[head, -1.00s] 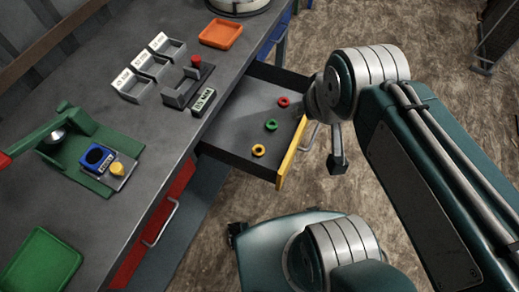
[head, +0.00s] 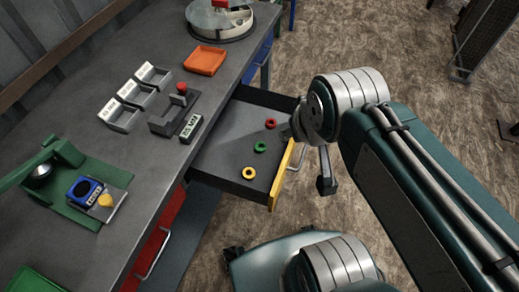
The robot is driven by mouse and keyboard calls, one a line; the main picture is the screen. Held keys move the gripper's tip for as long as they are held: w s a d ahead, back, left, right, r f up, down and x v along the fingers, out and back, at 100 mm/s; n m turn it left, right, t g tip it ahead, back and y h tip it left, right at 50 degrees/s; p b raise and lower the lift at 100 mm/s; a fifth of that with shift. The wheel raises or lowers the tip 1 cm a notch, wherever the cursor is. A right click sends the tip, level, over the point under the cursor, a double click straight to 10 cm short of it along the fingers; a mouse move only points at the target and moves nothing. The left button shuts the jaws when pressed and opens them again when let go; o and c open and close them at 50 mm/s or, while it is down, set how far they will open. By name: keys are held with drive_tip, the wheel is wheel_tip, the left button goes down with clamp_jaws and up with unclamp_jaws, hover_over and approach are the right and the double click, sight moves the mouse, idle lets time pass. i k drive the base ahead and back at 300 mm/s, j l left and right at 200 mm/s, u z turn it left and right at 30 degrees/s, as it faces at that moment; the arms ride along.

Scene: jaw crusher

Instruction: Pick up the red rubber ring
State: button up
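The red rubber ring (head: 270,123) lies flat in the open drawer (head: 222,160), close to its front edge. A green ring (head: 260,147) and a yellow ring (head: 249,173) lie in a row with it, nearer to me. All three are apart. My arm's joint (head: 320,112) is just right of the red ring in the picture, beyond the drawer's yellow front (head: 283,177). A dark part of my arm hangs below that joint. I cannot make out gripper fingers or whether they are open. Nothing is seen touching the red ring.
The grey bench holds an orange tray (head: 205,60), small labelled bins (head: 122,116), a red-knobbed fixture (head: 172,112), a round container (head: 222,22) and a green press (head: 88,205). A closed red drawer (head: 160,232) is nearer. The brown floor right of the drawer is free.

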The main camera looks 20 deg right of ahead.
sight(271, 121)
drive_tip(key=i+l+u, duration=0.2)
drive_tip(key=l, duration=0.2)
drive_tip(key=i+l+u, duration=0.2)
drive_tip(key=l, duration=0.15)
drive_tip(key=l+u, duration=0.2)
drive_tip(key=l, duration=0.2)
